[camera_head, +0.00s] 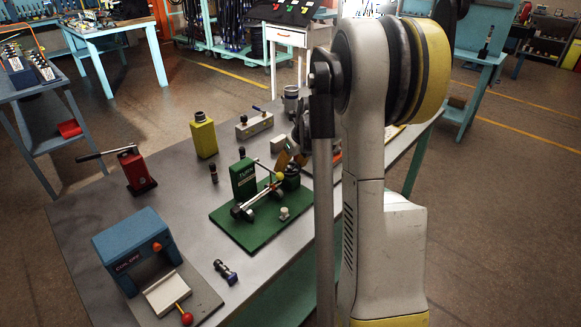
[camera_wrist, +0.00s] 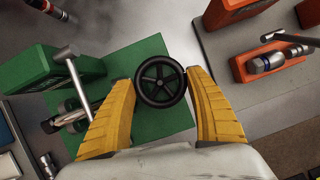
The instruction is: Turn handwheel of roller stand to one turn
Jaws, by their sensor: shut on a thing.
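The roller stand is a green block (camera_head: 243,178) on a green base plate (camera_head: 238,230), with a metal roller and a yellow-knobbed lever. In the wrist view its green base (camera_wrist: 140,58) lies under my fingers. The black spoked handwheel (camera_wrist: 160,99) is seen face-on in the wrist view. My gripper (camera_wrist: 160,77) has its two yellow fingers on the left and right of the wheel's rim, shut on it. In the head view the handwheel (camera_head: 291,180) is a dark shape at the stand's right end, partly hidden by my gripper.
In the wrist view, an orange holder (camera_wrist: 268,62) with a metal fitting stands to the right.

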